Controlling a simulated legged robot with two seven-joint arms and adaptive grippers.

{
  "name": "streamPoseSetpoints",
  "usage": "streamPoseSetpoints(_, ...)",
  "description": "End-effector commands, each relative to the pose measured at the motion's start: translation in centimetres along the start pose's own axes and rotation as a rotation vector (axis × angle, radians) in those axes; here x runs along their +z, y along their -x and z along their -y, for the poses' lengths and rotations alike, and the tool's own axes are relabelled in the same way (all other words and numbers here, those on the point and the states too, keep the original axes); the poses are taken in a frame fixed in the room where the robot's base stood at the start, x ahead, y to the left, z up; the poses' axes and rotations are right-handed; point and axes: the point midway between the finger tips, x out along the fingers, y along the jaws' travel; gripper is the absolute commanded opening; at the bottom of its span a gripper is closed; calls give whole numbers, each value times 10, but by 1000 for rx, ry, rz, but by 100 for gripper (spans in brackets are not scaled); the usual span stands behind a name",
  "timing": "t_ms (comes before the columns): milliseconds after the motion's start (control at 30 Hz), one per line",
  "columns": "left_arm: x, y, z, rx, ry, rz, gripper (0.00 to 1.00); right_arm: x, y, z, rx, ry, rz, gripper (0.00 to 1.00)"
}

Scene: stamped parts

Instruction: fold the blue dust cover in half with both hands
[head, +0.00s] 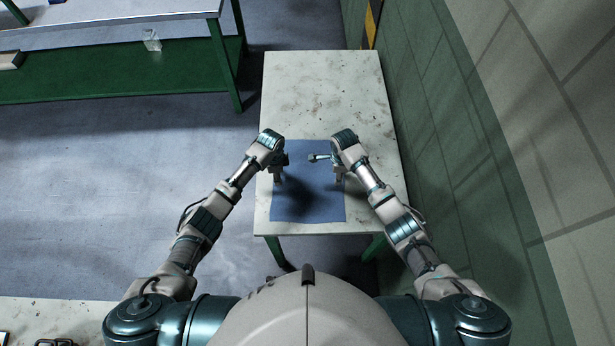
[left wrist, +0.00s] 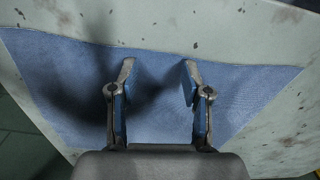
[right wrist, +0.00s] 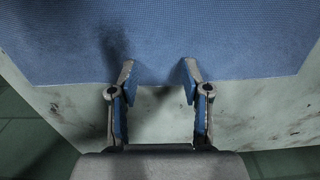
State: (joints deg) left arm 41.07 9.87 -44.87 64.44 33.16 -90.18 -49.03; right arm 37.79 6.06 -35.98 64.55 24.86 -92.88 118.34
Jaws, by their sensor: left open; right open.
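The blue dust cover (head: 312,205) lies flat and spread out on the near part of the white table in the head view. My left gripper (head: 279,178) is over the cover's left side, and my right gripper (head: 338,177) is over its right side. In the left wrist view my left gripper (left wrist: 158,75) is open and empty, with the cover (left wrist: 240,85) beneath its fingers. In the right wrist view my right gripper (right wrist: 158,75) is open and empty, its fingertips over an edge of the cover (right wrist: 220,40). I cannot tell whether either touches the cloth.
The stained white table (head: 325,85) is bare beyond the cover. A green wall (head: 450,140) runs close along its right side. A green bench (head: 130,70) with a clear container (head: 152,40) stands at the upper left. Open floor (head: 130,170) lies to the left.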

Motion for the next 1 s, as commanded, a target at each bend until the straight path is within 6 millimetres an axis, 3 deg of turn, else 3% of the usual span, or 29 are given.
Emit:
streamPoseSetpoints(67, 0, -3, 0, 1, 0, 0, 48, 0, -3, 0, 1, 0, 0, 48)
streamPoseSetpoints(467, 0, -5, -1, 4, 1, 2, 0, 0, -4, 0, 3, 0, -1, 0)
streamPoseSetpoints(1000, 1, -7, -1, 7, 1, 4, 0, -1, -6, -1, 6, 0, -2, 0)
